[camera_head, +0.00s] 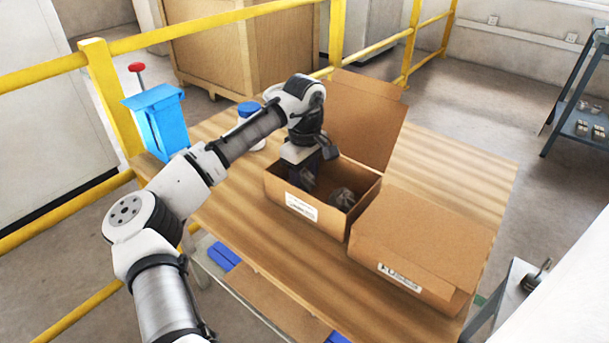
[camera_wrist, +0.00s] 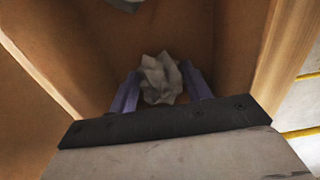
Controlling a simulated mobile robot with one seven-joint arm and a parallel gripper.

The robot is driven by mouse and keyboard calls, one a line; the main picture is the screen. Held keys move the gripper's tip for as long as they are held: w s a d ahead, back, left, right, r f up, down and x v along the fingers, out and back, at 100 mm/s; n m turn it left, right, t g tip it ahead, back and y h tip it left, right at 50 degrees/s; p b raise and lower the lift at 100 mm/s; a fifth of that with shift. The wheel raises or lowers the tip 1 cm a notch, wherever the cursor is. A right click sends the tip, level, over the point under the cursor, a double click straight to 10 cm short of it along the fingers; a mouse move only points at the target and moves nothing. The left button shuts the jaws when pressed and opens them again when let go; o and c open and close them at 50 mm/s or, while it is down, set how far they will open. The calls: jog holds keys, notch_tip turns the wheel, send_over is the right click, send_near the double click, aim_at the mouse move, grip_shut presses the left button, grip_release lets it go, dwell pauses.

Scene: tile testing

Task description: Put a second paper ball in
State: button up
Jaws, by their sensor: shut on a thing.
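A cardboard box (camera_head: 290,207) stands open on the wooden table, its flap raised at the back. My gripper (camera_head: 305,180) reaches down into the left part of this box. In the wrist view, my gripper (camera_wrist: 161,85) has its two purple fingers shut on a crumpled grey paper ball (camera_wrist: 160,78), inside the box walls. Another crumpled ball (camera_head: 342,198) lies in the right part of the box; part of a pale crumpled thing (camera_wrist: 124,4) shows at the top edge of the wrist view. The held ball is hidden in the head view.
A second cardboard box (camera_head: 420,240), with its top flaps shut, stands close to the right of the open one. A blue-lidded container (camera_head: 249,110) stands behind my arm. A yellow railing (camera_head: 200,38) runs behind the table (camera_head: 455,165). The table's right back part is clear.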

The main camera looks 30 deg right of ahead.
aim_at(305, 170)
jog(key=o, duration=1)
jog(key=shift+f, duration=0.1)
notch_tip(305, 170, up, 12)
jog(key=shift+r+p, duration=0.2)
jog(key=shift+p, duration=0.35)
